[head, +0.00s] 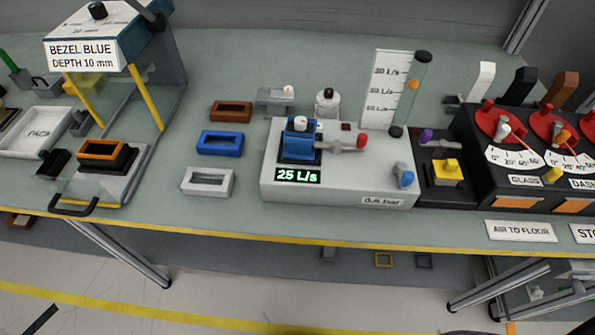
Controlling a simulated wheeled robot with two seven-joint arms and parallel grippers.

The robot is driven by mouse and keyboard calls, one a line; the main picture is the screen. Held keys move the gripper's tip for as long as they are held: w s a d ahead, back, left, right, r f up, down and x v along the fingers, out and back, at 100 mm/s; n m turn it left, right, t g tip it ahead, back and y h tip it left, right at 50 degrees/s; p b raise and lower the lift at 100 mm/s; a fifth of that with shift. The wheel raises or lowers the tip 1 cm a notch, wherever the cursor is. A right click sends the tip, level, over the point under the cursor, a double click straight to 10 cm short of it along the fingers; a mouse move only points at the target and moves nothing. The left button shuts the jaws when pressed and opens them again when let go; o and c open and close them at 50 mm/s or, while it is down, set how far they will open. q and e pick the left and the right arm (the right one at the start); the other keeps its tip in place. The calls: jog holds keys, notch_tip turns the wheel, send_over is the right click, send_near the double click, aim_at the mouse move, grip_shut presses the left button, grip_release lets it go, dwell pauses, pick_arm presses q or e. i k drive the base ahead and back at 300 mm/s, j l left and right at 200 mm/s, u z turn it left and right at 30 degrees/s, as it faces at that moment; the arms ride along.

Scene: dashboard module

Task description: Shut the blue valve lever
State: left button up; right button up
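A small blue lever or knob (404,174) sits on the right front of a white flow unit (335,203), just above its "0.6 bar" label. It looks like the blue valve lever, with a pale grey part at its upper end; it is too small to tell whether it is open or shut. A second, grey lever with a red tip (361,141) lies across the unit's top, beside a blue block (298,143) with a white cap. The unit's display (298,176) reads 25 L/s. Neither of my grippers is in view.
A flow tube (411,92) with an orange float stands behind the unit. Blue (220,142), brown (231,111) and white bezels (207,181) lie left, near a press (100,185).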

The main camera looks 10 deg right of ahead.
aim_at(405, 177)
jog(key=z, duration=1.2)
